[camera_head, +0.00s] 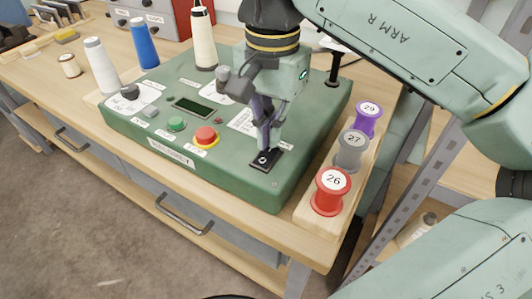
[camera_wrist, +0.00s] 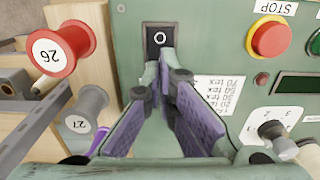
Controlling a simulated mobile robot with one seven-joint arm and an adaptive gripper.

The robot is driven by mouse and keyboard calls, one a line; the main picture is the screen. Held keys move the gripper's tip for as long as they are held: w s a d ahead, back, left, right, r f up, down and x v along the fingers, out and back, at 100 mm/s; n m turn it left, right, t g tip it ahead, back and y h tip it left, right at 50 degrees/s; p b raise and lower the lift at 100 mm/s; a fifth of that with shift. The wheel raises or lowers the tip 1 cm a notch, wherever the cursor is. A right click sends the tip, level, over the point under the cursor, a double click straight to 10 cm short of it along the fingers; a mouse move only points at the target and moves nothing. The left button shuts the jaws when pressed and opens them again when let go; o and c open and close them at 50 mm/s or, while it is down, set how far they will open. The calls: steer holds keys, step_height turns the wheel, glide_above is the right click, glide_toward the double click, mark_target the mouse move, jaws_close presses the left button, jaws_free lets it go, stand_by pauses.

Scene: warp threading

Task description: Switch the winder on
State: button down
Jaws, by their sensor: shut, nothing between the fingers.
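The winder (camera_head: 237,175) is a green box on the wooden bench. A small black rocker switch (camera_head: 266,160) sits near its front right corner. In the wrist view the switch (camera_wrist: 158,38) shows a white "O" on its visible part. My gripper (camera_head: 265,146) is shut and empty, pointing down with its fingertips at the switch. In the wrist view my gripper (camera_wrist: 166,58) covers the lower part of the switch. I cannot tell whether the tips touch it.
A red stop button (camera_head: 206,136), a green button (camera_head: 176,124) and a dark display (camera_head: 193,107) are left of the switch. A wooden rack (camera_head: 312,222) with red, grey and purple spools stands at the right. Thread cones stand behind.

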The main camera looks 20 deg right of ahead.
mark_target(271, 149)
steer(key=shift+f+b, duration=0.6)
steer(key=shift+f, duration=0.25)
steer(key=shift+r, duration=0.15)
steer(key=shift+r+p, duration=2.75)
steer(key=shift+r, duration=0.7)
steer(key=shift+f, duration=0.1)
